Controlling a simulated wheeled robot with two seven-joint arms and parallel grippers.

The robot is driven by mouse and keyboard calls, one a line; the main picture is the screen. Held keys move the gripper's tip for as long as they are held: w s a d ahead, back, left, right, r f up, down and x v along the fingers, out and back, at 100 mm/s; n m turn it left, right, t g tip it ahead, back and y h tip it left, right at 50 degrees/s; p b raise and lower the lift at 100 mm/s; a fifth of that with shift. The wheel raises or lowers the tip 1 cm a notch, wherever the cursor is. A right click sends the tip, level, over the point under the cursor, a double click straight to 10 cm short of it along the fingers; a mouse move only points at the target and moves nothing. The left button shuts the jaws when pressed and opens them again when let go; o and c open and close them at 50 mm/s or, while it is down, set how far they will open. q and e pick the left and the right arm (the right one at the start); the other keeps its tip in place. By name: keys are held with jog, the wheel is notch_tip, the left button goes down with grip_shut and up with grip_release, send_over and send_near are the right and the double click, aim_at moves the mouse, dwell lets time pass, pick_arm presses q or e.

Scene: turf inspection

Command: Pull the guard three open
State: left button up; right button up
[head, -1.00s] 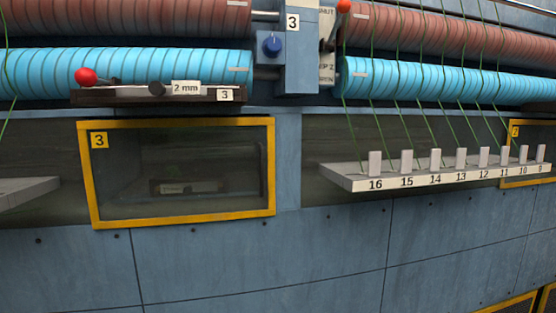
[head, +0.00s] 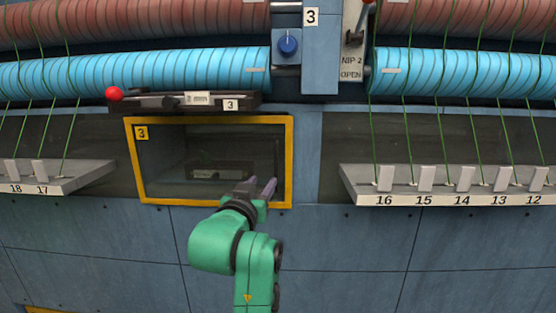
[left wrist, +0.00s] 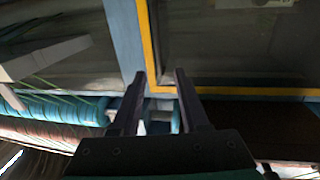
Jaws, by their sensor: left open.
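Guard three (head: 289,135) is a clear window in a yellow frame, with a yellow "3" label at its top left corner. It looks shut. A dark upright bar, looking like a handle (head: 276,158), runs inside its right edge. My left gripper (head: 260,186), on a green arm, is open and empty in front of the guard's lower right part. In the left wrist view the open fingers (left wrist: 160,76) point toward a corner of the yellow frame (left wrist: 146,45), with nothing between them. Contact cannot be told. My right gripper is not in view.
A dark ledge with a red ball knob (head: 114,94) juts out above the guard. Numbered white shelves (head: 450,198) with green threads stick out at right, and another shelf (head: 60,178) at left. Blue and red rollers run above. The blue panels below are clear.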

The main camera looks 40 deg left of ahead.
aim_at(276, 166)
pick_arm(q)
jog(key=p+x, duration=0.6)
jog(key=x, duration=0.7)
jog(key=shift+w+d, duration=0.15)
jog(key=shift+w+f, duration=0.1)
jog(key=shift+w, duration=0.05)
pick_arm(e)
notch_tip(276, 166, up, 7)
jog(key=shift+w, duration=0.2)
pick_arm(q)
jog(key=shift+c, duration=1)
grip_shut()
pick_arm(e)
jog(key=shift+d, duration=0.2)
